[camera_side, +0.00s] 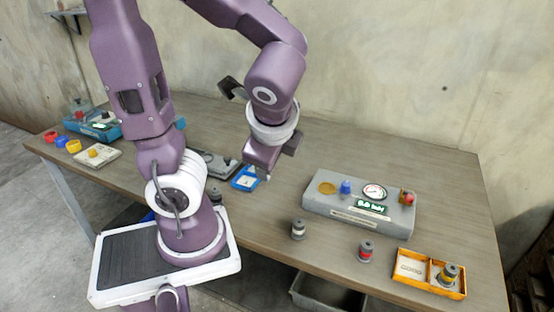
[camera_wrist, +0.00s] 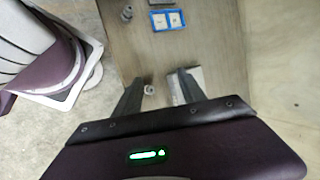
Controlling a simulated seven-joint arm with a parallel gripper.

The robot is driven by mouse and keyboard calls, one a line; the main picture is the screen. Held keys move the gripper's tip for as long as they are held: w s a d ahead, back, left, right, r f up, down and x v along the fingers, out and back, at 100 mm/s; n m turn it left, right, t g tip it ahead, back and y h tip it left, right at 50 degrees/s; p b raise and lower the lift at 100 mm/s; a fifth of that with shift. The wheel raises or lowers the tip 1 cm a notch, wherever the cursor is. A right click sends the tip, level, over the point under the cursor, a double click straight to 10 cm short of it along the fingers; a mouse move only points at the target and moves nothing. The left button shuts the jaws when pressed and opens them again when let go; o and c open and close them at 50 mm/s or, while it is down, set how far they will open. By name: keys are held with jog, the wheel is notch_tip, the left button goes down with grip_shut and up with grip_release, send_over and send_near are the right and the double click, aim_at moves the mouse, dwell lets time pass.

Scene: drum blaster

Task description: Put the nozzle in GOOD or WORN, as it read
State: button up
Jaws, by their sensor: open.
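My gripper (camera_side: 262,168) is open and hangs over the middle of the table, next to a small blue two-part tray (camera_side: 246,179). In the wrist view nothing is visibly held between its fingers (camera_wrist: 160,80). A grey nozzle with a white band (camera_side: 298,229) and one with a red band (camera_side: 366,251) stand upright on the table. A yellow-banded nozzle (camera_side: 449,275) stands in the right compartment of an orange tray (camera_side: 432,289). The orange tray's left compartment shows a pale label. I cannot read GOOD or WORN on either tray.
A grey test box (camera_side: 340,206) carries a brass disc, a blue knob, a round gauge (camera_side: 374,192), a green display (camera_side: 373,207) and a red button. Blue equipment and coloured rings (camera_side: 74,146) lie at far left. A grey bin (camera_side: 325,293) is below the front edge.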

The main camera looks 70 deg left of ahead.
jog(key=s+d+r+n+t+h, duration=0.2)
jog(key=d+r+n+h, duration=0.3)
jog(key=d+n, duration=0.3)
jog(key=shift+r+n+t+h, duration=0.15)
jog(key=shift+n+t+h, duration=0.25)
jog(key=shift+t+h, duration=0.4)
